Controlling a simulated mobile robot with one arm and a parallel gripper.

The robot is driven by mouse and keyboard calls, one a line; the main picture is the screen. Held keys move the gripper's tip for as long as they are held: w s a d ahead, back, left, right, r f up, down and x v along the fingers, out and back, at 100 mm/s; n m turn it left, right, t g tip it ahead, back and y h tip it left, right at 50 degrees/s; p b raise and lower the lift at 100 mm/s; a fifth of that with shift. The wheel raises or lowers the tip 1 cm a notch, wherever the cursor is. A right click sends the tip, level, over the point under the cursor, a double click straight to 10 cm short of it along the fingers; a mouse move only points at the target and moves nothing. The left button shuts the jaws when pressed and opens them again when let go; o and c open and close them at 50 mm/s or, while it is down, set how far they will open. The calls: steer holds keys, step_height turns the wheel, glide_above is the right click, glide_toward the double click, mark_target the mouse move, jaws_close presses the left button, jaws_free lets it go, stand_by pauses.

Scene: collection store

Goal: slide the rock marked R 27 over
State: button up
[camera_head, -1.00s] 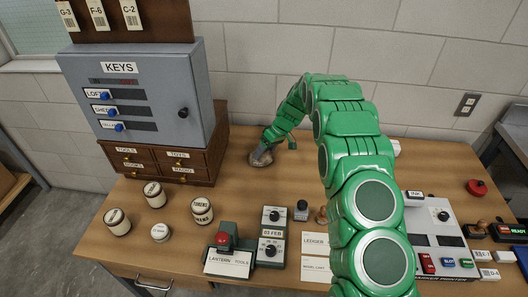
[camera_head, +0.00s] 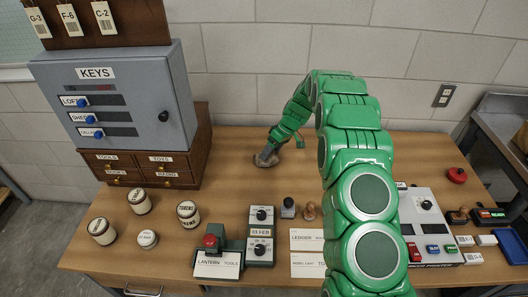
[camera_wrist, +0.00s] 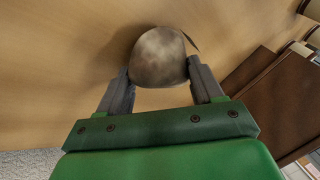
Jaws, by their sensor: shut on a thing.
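A brownish-grey rounded rock (camera_wrist: 158,57) sits between the two fingers of my gripper (camera_wrist: 160,85) in the wrist view. The fingers touch its sides and it rests on or just above the wooden desk. In the head view the rock (camera_head: 262,161) is at the back of the desk, right of the small drawers, with my gripper (camera_head: 268,153) at it. No marking can be read on the rock; its far side is hidden.
The brown drawer unit (camera_head: 155,168) under the grey key cabinet (camera_head: 115,100) stands left of the rock. Bare desk lies in front of the rock.

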steer(key=shift+d+f, duration=0.2)
steer(key=shift+d, duration=5.45)
jaws_close()
steer(key=o, duration=1.8)
jaws_free()
steer(key=shift+r, duration=0.1)
steer(key=shift+c, duration=0.2)
steer(key=shift+r, duration=0.1)
steer(key=v, duration=0.7)
steer(key=shift+r, duration=0.3)
steer(key=shift+d, duration=0.1)
